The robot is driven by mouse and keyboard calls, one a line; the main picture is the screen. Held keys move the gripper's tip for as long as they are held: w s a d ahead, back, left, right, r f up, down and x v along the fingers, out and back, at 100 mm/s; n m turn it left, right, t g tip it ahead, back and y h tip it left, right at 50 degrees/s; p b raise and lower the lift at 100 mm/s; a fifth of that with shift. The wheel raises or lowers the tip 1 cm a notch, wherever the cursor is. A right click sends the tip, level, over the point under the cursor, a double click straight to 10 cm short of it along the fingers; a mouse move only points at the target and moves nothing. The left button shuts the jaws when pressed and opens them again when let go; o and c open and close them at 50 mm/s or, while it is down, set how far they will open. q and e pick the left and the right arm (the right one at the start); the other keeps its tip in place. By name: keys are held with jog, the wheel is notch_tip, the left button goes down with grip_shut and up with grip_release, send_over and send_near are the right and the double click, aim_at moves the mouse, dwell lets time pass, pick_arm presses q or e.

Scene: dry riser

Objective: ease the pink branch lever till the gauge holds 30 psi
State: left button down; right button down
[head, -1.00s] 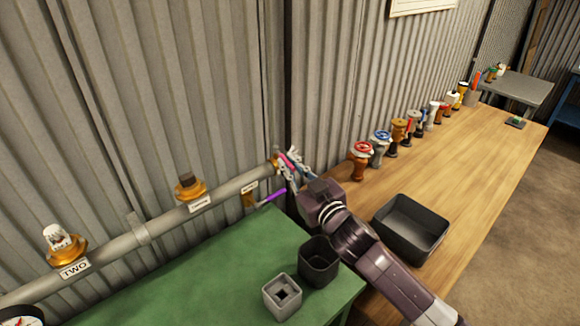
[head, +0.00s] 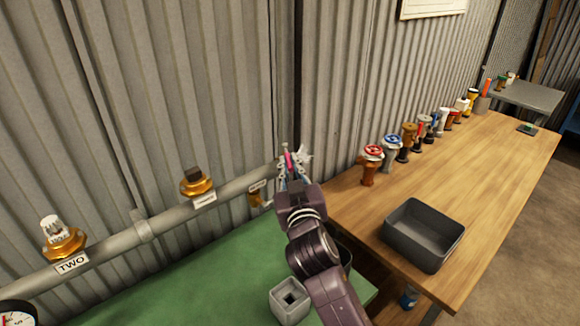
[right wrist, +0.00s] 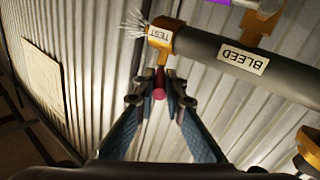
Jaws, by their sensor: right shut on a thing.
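The pink branch lever (head: 289,159) is at the far end of the grey pipe (head: 166,221), by the wall. My right gripper (head: 293,166) is around it. My left gripper is not in view.
Brass outlets (head: 65,245) sit along the pipe. A green bench (head: 190,275) carries a grey square holder (head: 289,300). A wooden table (head: 470,195) holds a dark bin (head: 423,235) and a row of several valves (head: 371,165). A purple handle (right wrist: 220,2) shows near the BLEED tag.

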jog(key=c, duration=2)
grip_release()
jog(key=shift+a, duration=0.1)
jog(key=s, duration=0.4)
jog(key=s+d, duration=0.1)
jog(key=s, duration=0.7)
jog(key=shift+d, duration=0.4)
jog(key=shift+w, duration=0.1)
